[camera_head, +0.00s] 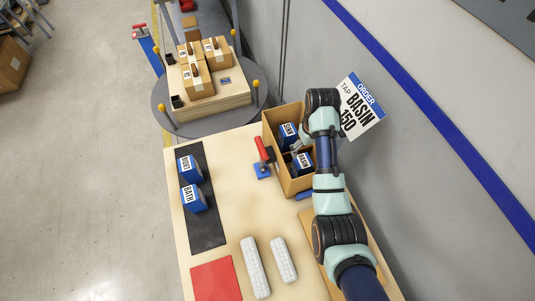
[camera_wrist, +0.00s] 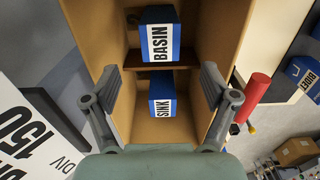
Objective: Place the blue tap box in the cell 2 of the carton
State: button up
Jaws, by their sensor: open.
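The open cardboard carton (camera_head: 270,126) stands at the table's right side, and its brown walls (camera_wrist: 86,30) fill the wrist view. A brown divider (camera_wrist: 135,58) splits it. A blue box labelled BASIN (camera_wrist: 158,42) is in the cell at the wrist view's top, the nearer one in the head view (camera_head: 302,163). A blue box labelled SINK (camera_wrist: 162,97) is in the other cell, also seen in the head view (camera_head: 288,136). My gripper (camera_wrist: 160,75) is open over the carton, its fingers apart and holding nothing. Cell numbers are not visible.
Blue boxes labelled BIDET (camera_head: 188,167) and BATH (camera_head: 193,198) stand on a dark mat (camera_head: 207,235). A red-handled tool (camera_head: 265,150) is beside the carton. An order sign (camera_head: 360,106) reads TAP BASIN 150. White blocks (camera_head: 255,268) and a red square (camera_head: 216,281) lie nearer.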

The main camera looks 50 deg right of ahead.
jog(key=shift+w, duration=0.1)
jog(key=w+a+r+n+t+h, duration=0.1)
jog(key=w+a+r+n+t, duration=0.15)
jog(key=w+a, duration=0.55)
jog(key=w+a+r+n+t+h, duration=0.15)
jog(key=w+a+r+t, duration=0.3)
jog(key=a, duration=0.85)
jog(key=s+a+r+n+t+y, duration=0.1)
jog(key=s+a+r+t, duration=0.1)
jog(key=a+r, duration=0.4)
jog(key=s+a+r+n+t+y, duration=0.1)
jog(key=a+r, duration=0.5)
jog(key=a, duration=0.8)
jog(key=s+t, duration=0.1)
jog(key=t, duration=0.1)
jog(key=shift+s+n+t, duration=0.3)
jog(key=shift+s+t, duration=0.1)
jog(key=shift+r+y, duration=0.1)
jog(key=shift+y, duration=0.15)
